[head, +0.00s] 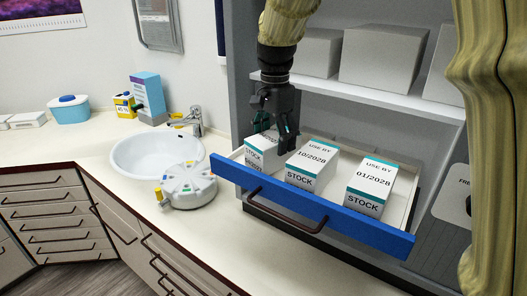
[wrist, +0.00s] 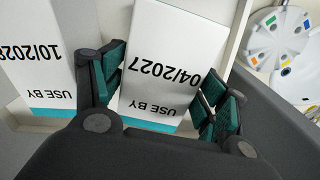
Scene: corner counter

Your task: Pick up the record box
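Three white boxes with teal bands stand in the open blue-fronted drawer (head: 310,205), each marked STOCK; I see no label reading "record". The left box (head: 255,158) is partly hidden by my gripper (head: 280,138); in the wrist view this box (wrist: 172,65) reads 04/2027. The middle box (head: 311,163) reads 10/2028 and also shows at the left of the wrist view (wrist: 32,55). The right box (head: 370,187) reads 01/2028. My gripper is open, with its fingers (wrist: 160,88) on either side of the 04/2027 box. Whether the pads touch it I cannot tell.
A round white organiser (head: 187,186) stands on the counter left of the drawer, beside the sink (head: 150,153). A shelf (head: 360,95) with grey boxes (head: 383,58) is above the drawer. A teal-blue carton (head: 148,95) and a lidded tub (head: 69,110) stand farther back.

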